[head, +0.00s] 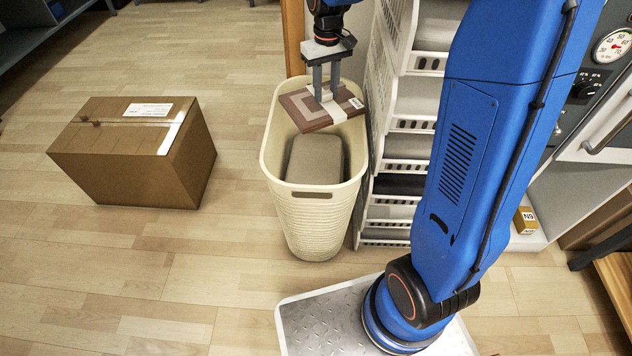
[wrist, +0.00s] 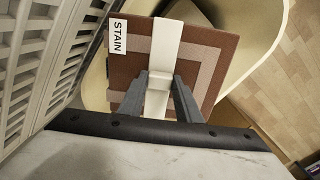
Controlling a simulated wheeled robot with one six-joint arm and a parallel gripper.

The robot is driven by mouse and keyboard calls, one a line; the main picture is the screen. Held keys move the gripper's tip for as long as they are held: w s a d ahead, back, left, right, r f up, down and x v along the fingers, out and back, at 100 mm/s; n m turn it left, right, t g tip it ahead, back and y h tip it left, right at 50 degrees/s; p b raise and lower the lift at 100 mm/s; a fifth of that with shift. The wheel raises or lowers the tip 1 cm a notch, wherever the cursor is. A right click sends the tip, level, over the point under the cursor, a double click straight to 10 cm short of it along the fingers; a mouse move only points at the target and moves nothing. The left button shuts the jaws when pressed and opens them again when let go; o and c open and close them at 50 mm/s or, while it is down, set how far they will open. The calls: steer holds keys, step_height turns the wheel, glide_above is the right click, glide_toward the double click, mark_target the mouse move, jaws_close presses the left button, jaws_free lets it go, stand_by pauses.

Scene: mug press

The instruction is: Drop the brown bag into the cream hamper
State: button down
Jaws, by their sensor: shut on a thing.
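My gripper (head: 326,96) is shut on the white band of a flat brown bag (head: 303,108). The bag looks square and stiff, with a lighter square pattern. In the wrist view the brown bag (wrist: 205,75) carries a label reading STAIN, and my gripper (wrist: 158,92) pinches its white band. The cream hamper (head: 312,222) stands upright on the floor, open at the top. The bag is over the far part of its opening, slightly tilted; whether it touches the rim I cannot tell. A grey-brown block-like thing (head: 315,160) lies inside the hamper.
A white rack of slatted bins (head: 405,145) stands close at the hamper's right. A taped cardboard box (head: 125,160) sits on the floor at the left, with clear floor between it and the hamper. A small yellow-brown box (head: 525,220) is at the right.

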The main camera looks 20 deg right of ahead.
steer(key=c, duration=1.2)
jaws_free()
step_height(320, 180, up, 17)
steer(key=shift+r, duration=0.2)
steer(key=shift+s, duration=0.1)
